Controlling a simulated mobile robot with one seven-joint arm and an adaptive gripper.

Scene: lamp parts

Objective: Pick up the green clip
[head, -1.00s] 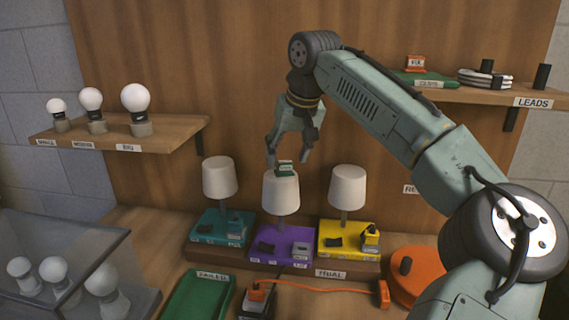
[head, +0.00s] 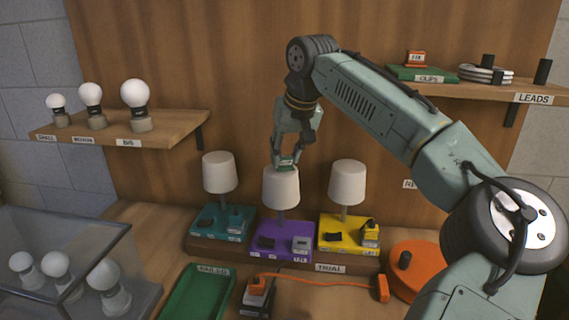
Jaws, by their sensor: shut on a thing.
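The green clip (head: 287,162) is a small green block with a pale label, at the top of the middle lamp's white shade (head: 281,188). My gripper (head: 286,161) points down over that shade, with its fingers closed on the clip's sides. The clip is at the shade's top edge; I cannot tell whether it still touches the shade. The middle lamp stands on a purple base (head: 282,238).
Lamps on a teal base (head: 221,224) and a yellow base (head: 349,232) stand on either side. A green tray (head: 198,291), an orange cable (head: 320,279) and an orange disc (head: 417,264) lie in front. Shelves hold bulbs on the left and a "CLIPS" tray (head: 423,74) on the right.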

